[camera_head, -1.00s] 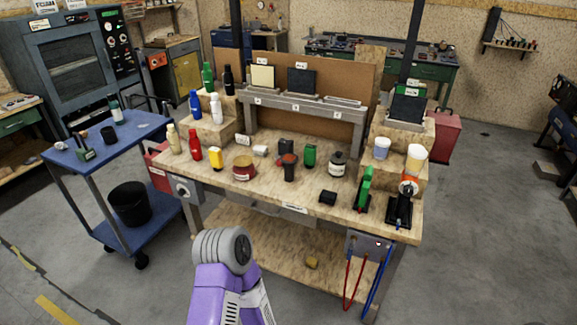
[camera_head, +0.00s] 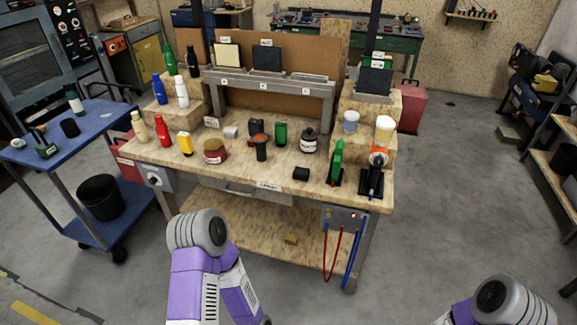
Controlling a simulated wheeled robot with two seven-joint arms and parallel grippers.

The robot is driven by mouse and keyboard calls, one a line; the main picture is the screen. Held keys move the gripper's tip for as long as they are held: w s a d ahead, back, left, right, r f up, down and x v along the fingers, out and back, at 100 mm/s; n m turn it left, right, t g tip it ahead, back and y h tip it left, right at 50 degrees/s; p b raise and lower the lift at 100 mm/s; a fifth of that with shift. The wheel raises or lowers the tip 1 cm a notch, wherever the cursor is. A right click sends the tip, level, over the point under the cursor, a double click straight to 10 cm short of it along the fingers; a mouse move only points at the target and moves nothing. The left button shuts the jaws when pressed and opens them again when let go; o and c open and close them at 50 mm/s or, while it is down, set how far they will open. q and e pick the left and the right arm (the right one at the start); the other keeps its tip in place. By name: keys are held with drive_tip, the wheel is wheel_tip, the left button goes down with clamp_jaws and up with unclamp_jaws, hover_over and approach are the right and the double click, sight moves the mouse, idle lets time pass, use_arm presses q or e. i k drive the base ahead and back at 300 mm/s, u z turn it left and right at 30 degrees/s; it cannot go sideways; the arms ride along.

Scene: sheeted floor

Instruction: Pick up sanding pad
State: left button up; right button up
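No object is clearly marked as a sanding pad. A small black block (camera_head: 301,173) lies near the front edge of the wooden workbench (camera_head: 240,184), and a small yellow block (camera_head: 291,239) lies on the bench's lower shelf. Either could be the pad; I cannot tell which. Flat sheets or pads, one pale (camera_head: 226,55) and one dark (camera_head: 267,58), stand upright on the rack at the bench's back. Purple and grey links of my left and right arms show at the bottom, in front of the bench. Neither gripper's fingers are in view.
Bottles, jars and tools stand on the bench, including a green tool (camera_head: 337,161) and a black-orange tool (camera_head: 375,171) at the right front. A blue cart (camera_head: 90,128) stands left. Red and blue cables hang at the bench's right front. Floor to the right is open.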

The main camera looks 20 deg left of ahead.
sight(301, 174)
drive_tip(key=k, duration=0.6)
drive_tip(key=u, duration=0.55)
drive_tip(key=i, duration=1.3)
drive_tip(key=z, duration=0.6)
